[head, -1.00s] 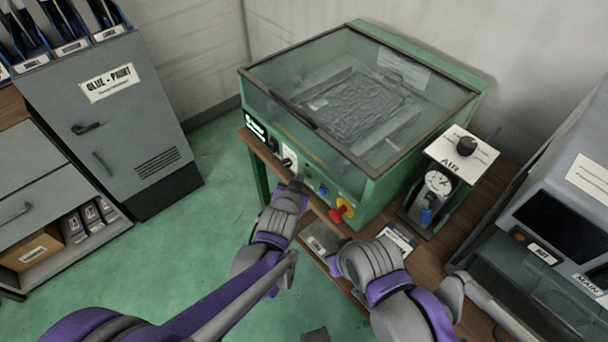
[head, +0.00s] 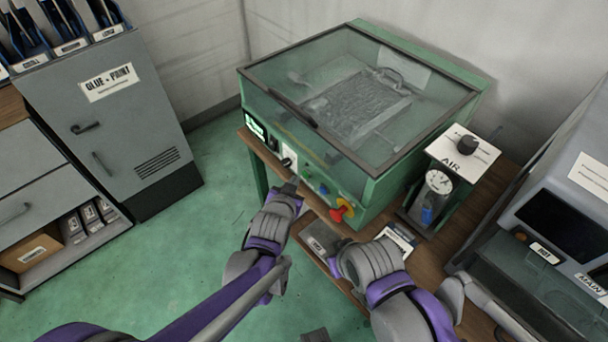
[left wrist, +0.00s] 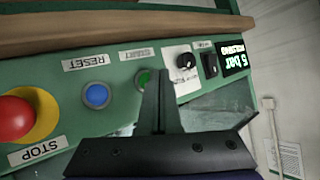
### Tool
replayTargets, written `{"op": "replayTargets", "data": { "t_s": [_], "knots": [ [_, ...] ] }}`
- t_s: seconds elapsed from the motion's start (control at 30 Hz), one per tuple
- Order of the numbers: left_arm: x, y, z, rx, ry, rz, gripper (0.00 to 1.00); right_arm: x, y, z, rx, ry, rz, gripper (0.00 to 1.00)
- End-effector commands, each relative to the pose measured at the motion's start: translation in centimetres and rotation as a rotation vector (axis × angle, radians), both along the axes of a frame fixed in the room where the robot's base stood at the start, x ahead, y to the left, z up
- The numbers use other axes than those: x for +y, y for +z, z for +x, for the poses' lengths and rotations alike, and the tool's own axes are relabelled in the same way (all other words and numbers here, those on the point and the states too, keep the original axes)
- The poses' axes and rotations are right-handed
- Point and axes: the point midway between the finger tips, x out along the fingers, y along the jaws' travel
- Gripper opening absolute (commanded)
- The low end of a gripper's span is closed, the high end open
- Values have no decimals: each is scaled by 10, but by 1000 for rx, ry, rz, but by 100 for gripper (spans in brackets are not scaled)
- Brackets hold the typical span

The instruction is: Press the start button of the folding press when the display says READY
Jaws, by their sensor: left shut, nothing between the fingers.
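The green folding press (head: 375,190) stands on a wooden bench with its clear lid down. Its lit display (head: 254,127) also shows upside down in the left wrist view (left wrist: 233,58); it seems to read PRESSING over 5 bar. The green button (left wrist: 143,78) is partly hidden by my left fingers. The blue button (left wrist: 96,95) sits near the RESET label, and the red STOP button (left wrist: 15,118) has a yellow collar. My left gripper (head: 293,183) is shut and empty, in front of the panel by the green button; contact cannot be told. My right gripper (head: 335,258) is low by the bench, fingers unclear.
An air gauge unit (head: 440,185) stands right of the press. A grey machine with a dark screen (head: 560,225) is at the far right. A grey glue and paint cabinet (head: 110,120) stands at the left. Green floor (head: 215,190) lies open between.

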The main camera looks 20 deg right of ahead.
Motion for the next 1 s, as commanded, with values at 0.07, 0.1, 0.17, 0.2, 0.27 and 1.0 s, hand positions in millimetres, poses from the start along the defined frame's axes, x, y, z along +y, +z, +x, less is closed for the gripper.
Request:
{"op": "replayTargets", "data": {
  "t_s": [0.07, 0.1, 0.17, 0.2, 0.27, 1.0],
  "knots": [
    [0, 0, 0, 0, 0, 0, 0, 0, 0, 0, 0, 0, 0, 0],
    [0, 0, 0, 0, 0, 0, 0, 0, 0, 0, 0, 0, 0, 0],
    [1, 0, 0, 0, 0, 0, 0, 0, 0, 0, 0, 0, 0, 0],
    [2, 0, -1, 0, 0, 0, 0, 0, -1, 0, 0, 0, 0, 0],
    [7, 0, -2, 0, 1, 1, 0, 0, -2, 0, 1, 0, 0, 0],
    [47, 0, -17, 0, 0, 1, 0, 0, -13, -1, 4, 0, 0, 0]
  ]
}}
